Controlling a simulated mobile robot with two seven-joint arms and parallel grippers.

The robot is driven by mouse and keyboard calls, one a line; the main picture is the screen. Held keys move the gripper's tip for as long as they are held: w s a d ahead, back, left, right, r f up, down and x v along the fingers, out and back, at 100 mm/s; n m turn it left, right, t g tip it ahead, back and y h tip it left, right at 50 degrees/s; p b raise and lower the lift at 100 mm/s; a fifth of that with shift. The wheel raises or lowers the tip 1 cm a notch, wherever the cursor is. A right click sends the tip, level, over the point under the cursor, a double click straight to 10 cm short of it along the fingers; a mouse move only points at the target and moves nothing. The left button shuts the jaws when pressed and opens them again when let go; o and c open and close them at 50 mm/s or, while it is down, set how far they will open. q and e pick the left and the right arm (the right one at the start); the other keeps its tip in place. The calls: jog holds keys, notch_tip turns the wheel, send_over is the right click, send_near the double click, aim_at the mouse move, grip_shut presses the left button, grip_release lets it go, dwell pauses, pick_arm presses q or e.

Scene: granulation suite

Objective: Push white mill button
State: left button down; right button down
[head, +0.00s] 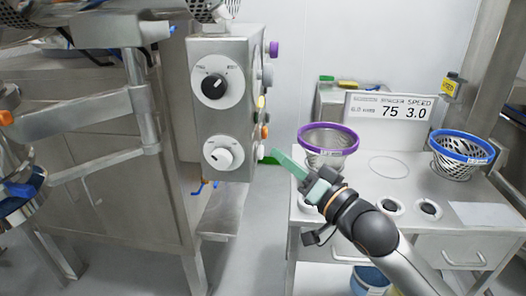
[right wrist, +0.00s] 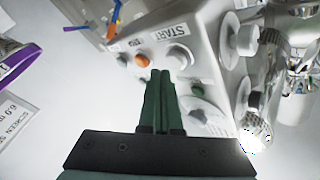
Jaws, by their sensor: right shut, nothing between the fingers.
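The grey control box (head: 225,120) stands at centre left in the head view, with buttons along its right side. In the right wrist view a white button (right wrist: 178,57) sits beside the word START, next to an orange button (right wrist: 142,60). My right gripper (right wrist: 160,76) is shut, with nothing between its green fingers. Its tips lie just below and between these two buttons in that picture; I cannot tell whether they touch the box. In the head view my right gripper (head: 276,154) points at the box's lower right side. My left gripper is not in view.
A bench (head: 375,180) at right holds a purple-rimmed basket (head: 329,138), a blue-rimmed basket (head: 462,146) and a display sign (head: 388,117). The box's front has a black knob (head: 214,87) and a white knob (head: 221,155). A green button (right wrist: 197,90) lies right of my fingers.

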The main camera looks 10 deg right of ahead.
jog(key=shift+w+a, duration=0.1)
jog(key=shift+a, duration=0.3)
